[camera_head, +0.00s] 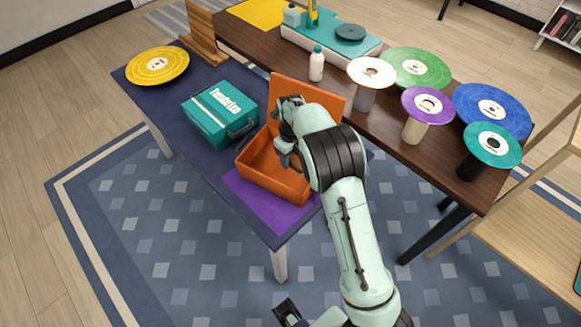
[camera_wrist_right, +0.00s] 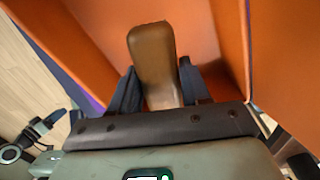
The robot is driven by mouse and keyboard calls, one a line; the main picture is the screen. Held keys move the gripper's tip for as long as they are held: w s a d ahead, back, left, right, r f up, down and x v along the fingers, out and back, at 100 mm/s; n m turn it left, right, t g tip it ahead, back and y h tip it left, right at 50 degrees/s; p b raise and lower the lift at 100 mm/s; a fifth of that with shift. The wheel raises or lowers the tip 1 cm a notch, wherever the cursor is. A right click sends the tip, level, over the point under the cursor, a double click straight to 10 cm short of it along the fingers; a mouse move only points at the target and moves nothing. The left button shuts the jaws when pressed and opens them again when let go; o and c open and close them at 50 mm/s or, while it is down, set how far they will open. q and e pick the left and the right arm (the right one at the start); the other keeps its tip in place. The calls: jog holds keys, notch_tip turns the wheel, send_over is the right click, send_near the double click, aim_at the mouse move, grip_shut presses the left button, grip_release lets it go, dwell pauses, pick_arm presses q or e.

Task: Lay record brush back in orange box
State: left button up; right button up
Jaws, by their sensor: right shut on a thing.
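The orange box (camera_head: 247,161) stands open on the dark blue table, its lid (camera_head: 328,98) raised at the back. My right gripper (camera_head: 287,147) is over the box opening, with its arm hiding part of the box. It is shut on the record brush, a brown wooden block (camera_wrist_right: 154,60) with a rounded end. In the right wrist view the brush sticks out between the dark fingers (camera_wrist_right: 155,92), with orange box walls (camera_wrist_right: 205,40) around it. I cannot tell whether it touches the box floor. A dark gripper part, likely my left gripper (camera_head: 290,314), shows at the bottom edge.
A teal case (camera_head: 220,112) stands left of the box. A purple mat (camera_head: 262,204) lies under the box. A yellow record (camera_head: 157,66) is at the far left. The brown table behind holds a white bottle (camera_head: 316,64), a turntable (camera_head: 330,42) and several records on stands.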

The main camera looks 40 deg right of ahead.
aim_at(291, 173)
jog(key=shift+f+b, duration=0.3)
jog(key=shift+f, duration=2.35)
jog(key=shift+f, duration=0.1)
jog(key=o, duration=1)
notch_tip(291, 173, up, 12)
jog(key=shift+r+p, duration=0.15)
jog(key=shift+p, duration=0.65)
